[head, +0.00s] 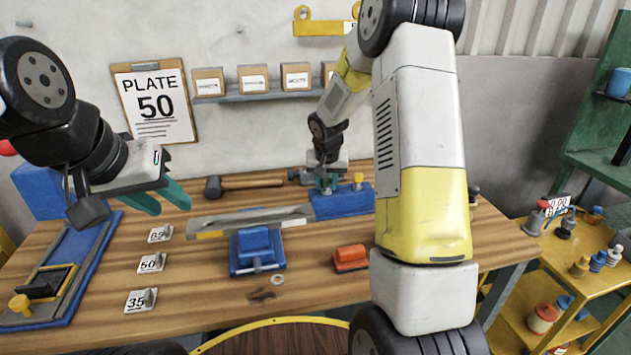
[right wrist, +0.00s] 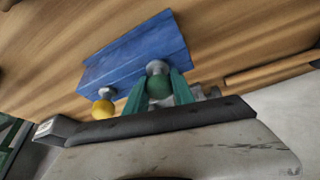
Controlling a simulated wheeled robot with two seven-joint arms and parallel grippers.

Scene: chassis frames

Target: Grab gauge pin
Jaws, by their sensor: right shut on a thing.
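A blue block (head: 341,206) stands toward the back of the wooden table; it fills the upper middle of the right wrist view (right wrist: 135,58). A pin with a green ball knob (right wrist: 158,86) and a metal collar stands at this block. My right gripper (head: 325,185) is shut on the green knob, its green fingers (right wrist: 158,90) on either side of it. A second pin with a yellow knob (head: 358,179) is beside it, also in the right wrist view (right wrist: 103,108). My left gripper (head: 160,199) is open and empty above the table's left part.
A clipboard (head: 155,103) reads "PLATE 50". Number tags, including 50 (head: 151,263) and 35 (head: 140,301), lie at left. A blue vise-like fixture (head: 256,252) under a metal bar, an orange-red block (head: 350,258) and a mallet (head: 245,184) are on the table. A yellow cart (head: 560,265) is at right.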

